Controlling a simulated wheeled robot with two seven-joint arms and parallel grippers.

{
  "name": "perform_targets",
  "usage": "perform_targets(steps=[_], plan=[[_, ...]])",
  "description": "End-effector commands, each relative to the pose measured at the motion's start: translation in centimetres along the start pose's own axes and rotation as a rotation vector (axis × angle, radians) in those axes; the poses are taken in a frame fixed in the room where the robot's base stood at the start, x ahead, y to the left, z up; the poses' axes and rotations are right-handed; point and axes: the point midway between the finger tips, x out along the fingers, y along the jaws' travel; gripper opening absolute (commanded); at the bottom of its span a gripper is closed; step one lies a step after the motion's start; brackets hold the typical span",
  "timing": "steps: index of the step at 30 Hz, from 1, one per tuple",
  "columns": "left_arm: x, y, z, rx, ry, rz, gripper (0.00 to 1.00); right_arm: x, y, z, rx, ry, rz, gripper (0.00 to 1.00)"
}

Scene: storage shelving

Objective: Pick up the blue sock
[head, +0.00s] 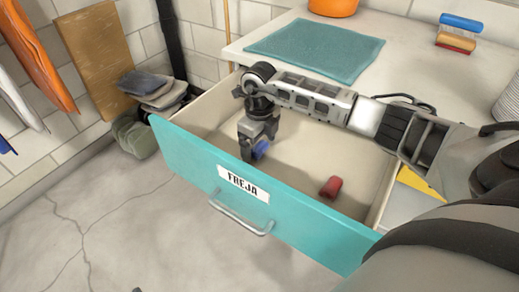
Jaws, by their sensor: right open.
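A small blue rolled item (261,149), which looks like the blue sock, is inside the open teal drawer (180,145) close behind its front panel. My right gripper (250,150) points down into the drawer at the blue sock. Its jaws are open and partly hide the sock; I cannot tell whether they touch it. A red rolled item (331,187) lies on the drawer floor to the right, apart from the gripper. My left gripper is not in view.
The drawer front carries a FREJA label (243,184) and a metal handle (240,219). A counter with a teal mat (315,50) and brushes (457,35) lies behind. Folded cloths (155,90) are stacked at left. The floor in front is mostly clear.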

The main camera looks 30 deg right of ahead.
Motion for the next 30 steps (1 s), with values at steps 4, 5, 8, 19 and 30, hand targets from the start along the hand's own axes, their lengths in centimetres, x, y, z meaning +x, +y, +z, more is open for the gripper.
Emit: perform_targets(steps=[4, 5, 8, 19, 30], plan=[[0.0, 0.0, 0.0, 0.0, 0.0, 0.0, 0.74, 0.6, 0.0, 0.0, 0.001, -0.001, 0.0, 0.89], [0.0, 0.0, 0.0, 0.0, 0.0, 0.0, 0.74, 0.6, 0.0, 0.0, 0.001, -0.001, -0.001, 0.89], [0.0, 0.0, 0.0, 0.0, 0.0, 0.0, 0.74, 0.6, 0.0, 0.0, 0.0, -0.001, -0.001, 0.89], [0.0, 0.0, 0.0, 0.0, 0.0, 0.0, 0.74, 0.5, 0.0, 0.0, 0.0, -0.001, -0.001, 0.41], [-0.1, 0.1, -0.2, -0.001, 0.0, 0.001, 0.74, -3.1, -0.1, 0.1, 0.0, -0.006, -0.003, 0.41]])
